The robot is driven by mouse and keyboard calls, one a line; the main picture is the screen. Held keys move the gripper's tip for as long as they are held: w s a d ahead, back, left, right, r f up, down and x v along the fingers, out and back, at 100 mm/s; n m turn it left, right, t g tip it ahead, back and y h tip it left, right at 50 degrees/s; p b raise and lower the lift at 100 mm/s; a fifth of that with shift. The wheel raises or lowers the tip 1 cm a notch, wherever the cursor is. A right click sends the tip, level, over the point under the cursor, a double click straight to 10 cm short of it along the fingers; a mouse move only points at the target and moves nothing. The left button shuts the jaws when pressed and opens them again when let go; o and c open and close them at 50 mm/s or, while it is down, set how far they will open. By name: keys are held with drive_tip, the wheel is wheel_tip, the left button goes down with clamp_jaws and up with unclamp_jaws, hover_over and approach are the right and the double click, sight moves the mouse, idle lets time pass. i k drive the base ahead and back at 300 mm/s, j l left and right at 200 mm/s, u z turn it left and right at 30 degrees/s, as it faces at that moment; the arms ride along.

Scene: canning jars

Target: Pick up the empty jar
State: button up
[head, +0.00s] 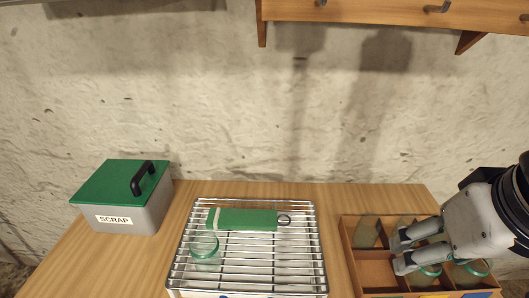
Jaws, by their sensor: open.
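A clear jar with a green rim (205,246) stands on the left part of a wire rack (255,268); it looks empty. My gripper (397,253) is at the right, over a wooden divided crate (375,275). Its two fingers are apart with nothing seen between them. Green-rimmed jars (430,270) stand in the crate, partly hidden under my gripper and arm. I cannot tell what those jars hold.
A green strip with a ring (245,220) lies across the back of the rack. A grey SCRAP box (135,215) with a green lid and black handle stands at the left. A wooden shelf (390,12) hangs on the wall above. Bare table lies between the box and rack.

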sight(204, 247)
drive_tip(key=k+j+z, duration=1)
drive_tip(key=k+j, duration=0.15)
drive_tip(key=k, duration=0.05)
